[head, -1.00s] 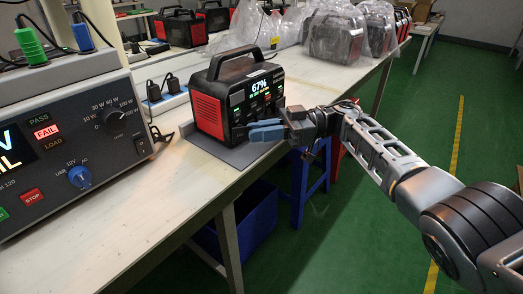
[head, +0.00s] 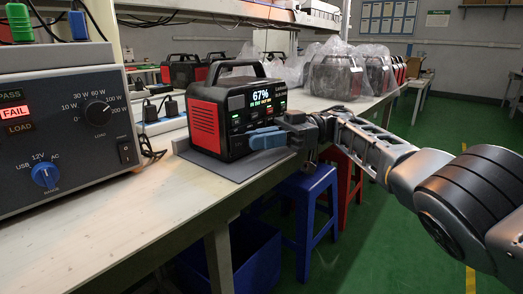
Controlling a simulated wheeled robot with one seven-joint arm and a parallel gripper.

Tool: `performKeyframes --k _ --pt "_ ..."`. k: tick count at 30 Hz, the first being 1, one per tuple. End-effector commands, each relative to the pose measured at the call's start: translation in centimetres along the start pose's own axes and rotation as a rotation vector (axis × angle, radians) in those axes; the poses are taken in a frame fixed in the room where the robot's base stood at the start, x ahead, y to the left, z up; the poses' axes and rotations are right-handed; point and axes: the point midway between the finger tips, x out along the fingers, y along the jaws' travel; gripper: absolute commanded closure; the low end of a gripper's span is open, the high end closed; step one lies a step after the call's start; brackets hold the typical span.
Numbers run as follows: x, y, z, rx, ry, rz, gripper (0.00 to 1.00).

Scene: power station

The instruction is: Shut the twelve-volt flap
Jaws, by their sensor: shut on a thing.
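The power station (head: 222,112) is a black and red box with a top handle and a lit screen reading 67%. It stands upright on a grey mat (head: 219,172) on the bench. My gripper (head: 266,138) has blue fingers and is at the lower front of the power station, close to or touching its port panel. The fingers look shut, and what is between them is too small to make out. The twelve-volt flap cannot be picked out; the fingers cover part of the lower front.
A grey tester (head: 66,112) with a lit red FAIL sign and a blue knob stands at the left. Bagged power stations (head: 335,72) stand farther back on the bench (head: 120,222). A blue stool (head: 312,190) is beneath my arm.

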Motion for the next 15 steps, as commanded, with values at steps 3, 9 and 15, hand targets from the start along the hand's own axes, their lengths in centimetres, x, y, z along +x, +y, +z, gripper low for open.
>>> performKeyframes --k 3,9,15 --pt "0.25 0.0 0.11 0.001 -0.001 -0.009 1.0" --pt "0.25 0.0 0.02 0.0 -0.001 -0.011 1.0" --pt "0.25 0.0 0.02 0.0 -0.001 -0.01 0.82"
